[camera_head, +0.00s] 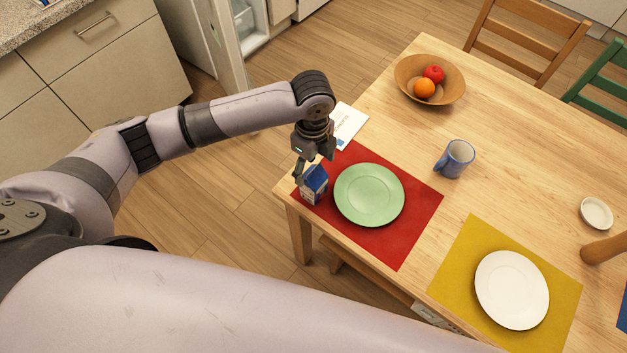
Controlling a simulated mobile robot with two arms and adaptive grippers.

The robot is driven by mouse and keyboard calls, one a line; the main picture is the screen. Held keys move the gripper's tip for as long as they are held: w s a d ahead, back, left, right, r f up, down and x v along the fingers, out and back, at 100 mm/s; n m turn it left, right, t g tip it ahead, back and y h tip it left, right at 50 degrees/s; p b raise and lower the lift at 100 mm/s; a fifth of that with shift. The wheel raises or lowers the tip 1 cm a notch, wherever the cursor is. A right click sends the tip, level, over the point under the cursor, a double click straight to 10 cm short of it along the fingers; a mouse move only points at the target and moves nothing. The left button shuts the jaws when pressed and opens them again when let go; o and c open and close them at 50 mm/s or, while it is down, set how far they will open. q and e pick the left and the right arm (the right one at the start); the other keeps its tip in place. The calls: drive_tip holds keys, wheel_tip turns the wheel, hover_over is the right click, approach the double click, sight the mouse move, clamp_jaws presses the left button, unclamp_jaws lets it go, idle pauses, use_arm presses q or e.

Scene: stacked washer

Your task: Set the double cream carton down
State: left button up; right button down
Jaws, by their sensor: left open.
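The double cream carton (314,186) is small, blue and white, and stands upright on the red placemat (402,246), just left of the green plate (369,195). My left gripper (308,176) is directly above and around the carton's top, pointing down. It is open; whether a finger touches the carton is too small to tell. My right gripper is not in view.
A blue mug (455,159) and a wooden bowl (412,92) with fruit stand further back on the table. A white card (347,125) lies behind the gripper. A white plate (511,290) is on a yellow placemat (452,272). The table's middle is clear.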

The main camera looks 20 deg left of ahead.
use_arm(q)
drive_tip(key=shift+d+f, duration=0.1)
drive_tip(key=shift+f, duration=1.3)
drive_tip(key=shift+c, duration=0.5)
clamp_jaws()
